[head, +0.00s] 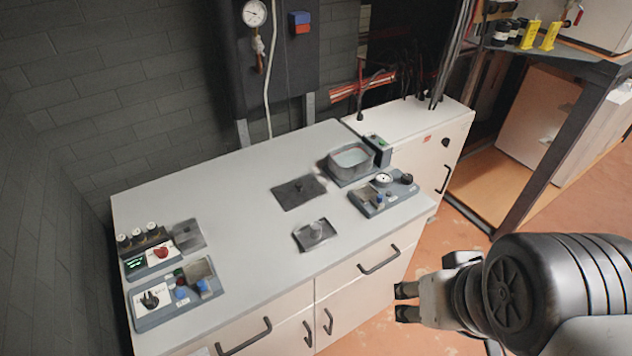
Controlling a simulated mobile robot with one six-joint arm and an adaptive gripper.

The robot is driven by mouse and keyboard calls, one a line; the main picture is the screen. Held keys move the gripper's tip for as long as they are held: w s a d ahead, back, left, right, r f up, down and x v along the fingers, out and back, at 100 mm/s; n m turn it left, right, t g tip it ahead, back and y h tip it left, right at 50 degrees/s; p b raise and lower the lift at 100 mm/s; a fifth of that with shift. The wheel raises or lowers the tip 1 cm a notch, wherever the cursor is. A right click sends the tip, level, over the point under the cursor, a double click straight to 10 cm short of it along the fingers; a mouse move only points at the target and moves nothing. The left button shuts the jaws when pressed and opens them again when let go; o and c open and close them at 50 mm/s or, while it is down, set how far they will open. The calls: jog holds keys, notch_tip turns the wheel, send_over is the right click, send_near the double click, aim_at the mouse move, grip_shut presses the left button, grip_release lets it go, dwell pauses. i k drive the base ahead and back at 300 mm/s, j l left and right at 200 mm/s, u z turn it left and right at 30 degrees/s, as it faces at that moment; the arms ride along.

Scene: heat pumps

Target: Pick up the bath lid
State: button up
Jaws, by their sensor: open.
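An open water bath (349,173) with pale liquid in it stands at the back right of the grey-topped bench. A dark flat plate with a small knob (290,198) lies on the bench just left of the bath; it looks like the bath lid. A smaller metallic plate with a raised middle part (303,240) lies nearer the front edge; I cannot tell exactly what it is. My gripper (406,302) is open and empty, in front of the bench at the lower right, apart from both plates.
A control panel with knobs (368,205) sits in front of the bath. Several instrument boxes, one with a green display (137,264), stand at the bench's left end. The middle of the bench top (240,220) is clear. A metal-framed shelf (575,65) stands at the right.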

aim_at(302, 190)
jog(key=i, duration=0.45)
jog(key=i+j+z, duration=0.1)
jog(key=i, duration=0.3)
